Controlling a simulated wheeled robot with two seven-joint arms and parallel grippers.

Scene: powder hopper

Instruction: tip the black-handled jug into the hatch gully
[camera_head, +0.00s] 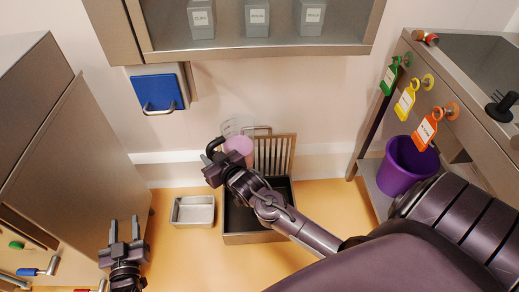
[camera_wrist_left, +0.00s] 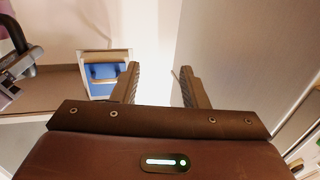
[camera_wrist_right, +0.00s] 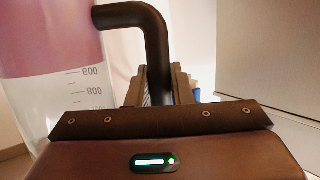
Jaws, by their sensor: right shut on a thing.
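The black-handled jug (camera_head: 238,146) is clear with pink contents. In the head view it is above the back of a dark open floor gully (camera_head: 230,239), in front of an upright slatted grate (camera_head: 275,155). My right gripper (camera_head: 214,168) is shut on the jug's black handle (camera_wrist_right: 150,22). In the right wrist view the jug's clear wall (camera_wrist_right: 75,92) shows inverted markings, with pink above; I cannot tell its exact tilt. My left gripper (camera_head: 124,228) is open and empty, low at the left; its spread fingers show in the left wrist view (camera_wrist_left: 158,88).
A small metal tray (camera_head: 193,222) stands left of the gully. A blue wall flap (camera_head: 157,92) with a handle is above. A purple bucket (camera_head: 405,168) stands at right below tagged valves (camera_head: 405,100). Steel cabinets flank both sides; a shelf (camera_head: 260,45) overhangs at top.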

